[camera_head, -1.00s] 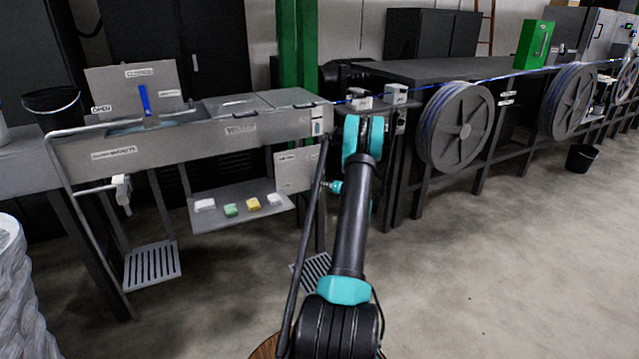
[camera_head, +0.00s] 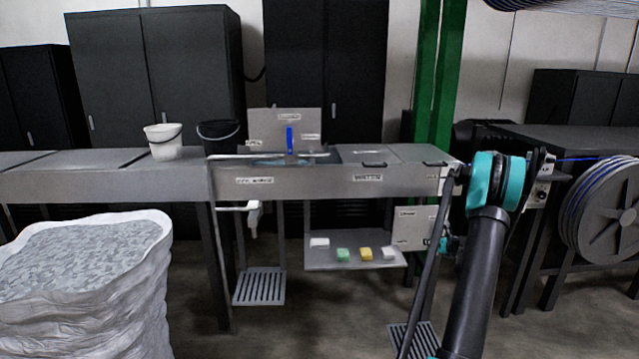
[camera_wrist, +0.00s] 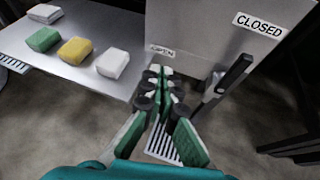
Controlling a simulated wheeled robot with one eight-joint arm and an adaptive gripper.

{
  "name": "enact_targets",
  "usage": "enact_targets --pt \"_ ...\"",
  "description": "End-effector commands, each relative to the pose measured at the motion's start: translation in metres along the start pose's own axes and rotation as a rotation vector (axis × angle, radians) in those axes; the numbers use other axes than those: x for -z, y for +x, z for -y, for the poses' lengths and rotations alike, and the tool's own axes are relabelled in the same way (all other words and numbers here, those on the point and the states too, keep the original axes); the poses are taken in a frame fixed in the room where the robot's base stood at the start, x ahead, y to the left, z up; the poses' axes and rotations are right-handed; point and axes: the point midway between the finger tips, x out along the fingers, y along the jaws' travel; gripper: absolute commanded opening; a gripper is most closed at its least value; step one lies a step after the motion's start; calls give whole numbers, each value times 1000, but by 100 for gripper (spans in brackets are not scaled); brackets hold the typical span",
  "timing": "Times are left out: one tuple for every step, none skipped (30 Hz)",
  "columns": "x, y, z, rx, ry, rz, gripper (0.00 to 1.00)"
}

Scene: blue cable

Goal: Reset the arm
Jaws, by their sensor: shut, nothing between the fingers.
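My arm (camera_head: 478,270) rises from the bottom right in the head view, with its teal-banded elbow (camera_head: 497,182) in front of the right end of the long grey trough. My gripper (camera_wrist: 160,82) shows in the wrist view, pointing away from the camera, with its fingers together and nothing held. It is over the floor, beside a grey panel (camera_wrist: 205,35) marked OPEN and CLOSED, with a black lever handle (camera_wrist: 234,73) to its right. In the head view the gripper is small and largely hidden by the arm.
A shelf (camera_head: 320,264) holds white, green and yellow blocks; its edge lies left of my gripper in the wrist view. A full white sack (camera_head: 85,285) stands at left. A white bucket (camera_head: 163,141) sits on the bench. A cable reel (camera_head: 605,210) stands at right.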

Motion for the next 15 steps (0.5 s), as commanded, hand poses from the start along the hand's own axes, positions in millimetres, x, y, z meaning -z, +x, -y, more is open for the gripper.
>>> enact_targets --pt "-9 -6 -24 -18 -93 -29 0" --pt "-12 -10 -37 -28 -154 -48 0" --pt "-16 -15 -54 -41 -235 -72 0" --pt "-18 -20 -66 -52 -295 -88 0" --pt "-21 -24 -79 -64 -358 -104 0" --pt "-23 -31 -95 -81 -439 -126 0" --pt "-24 -36 -108 -95 -500 -142 0" --pt "-25 -42 -120 -109 -560 -157 0" --pt "-26 -50 -136 -128 -642 -176 0" --pt "-26 -56 -147 -143 -703 -190 0" --pt "-25 -63 -159 -159 -765 -204 0" --pt "-24 -72 -175 -182 -846 -221 0" --pt "-23 -79 -186 -199 -906 -233 0" --pt "-22 -86 -197 -216 -967 -245 0" --pt "-20 -96 -211 -241 -1049 -261 0"
